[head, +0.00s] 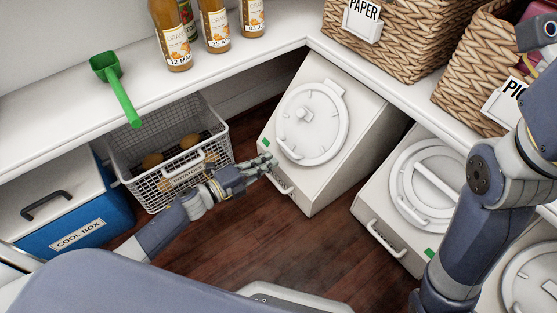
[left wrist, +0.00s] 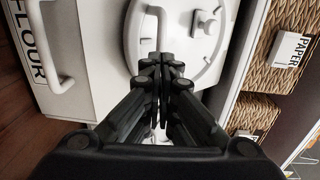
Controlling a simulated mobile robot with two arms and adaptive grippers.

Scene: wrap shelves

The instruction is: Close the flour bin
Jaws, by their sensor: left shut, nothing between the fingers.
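The flour bin (head: 357,147) is a white bin with a sloping front, standing on the floor under the shelf in the head view. Its round lid (head: 325,139) with a small knob lies over the sloping face; I cannot tell whether it is fully seated. My left gripper (head: 268,163) is shut and empty, just left of the lid's lower edge, above the bin's front handle (head: 281,187). In the left wrist view the shut fingers (left wrist: 166,62) point at the lid (left wrist: 165,22), and the FLOUR label (left wrist: 28,45) shows at left. Contact cannot be told. My right gripper is out of view.
A second white bin (head: 372,192) with a bar across its lid stands to the right, near my right arm. A wire basket of potatoes (head: 150,185) and a blue cool box (head: 75,222) stand left. Bottles, a green scoop (head: 118,92) and wicker baskets (head: 400,45) are on the shelf above.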

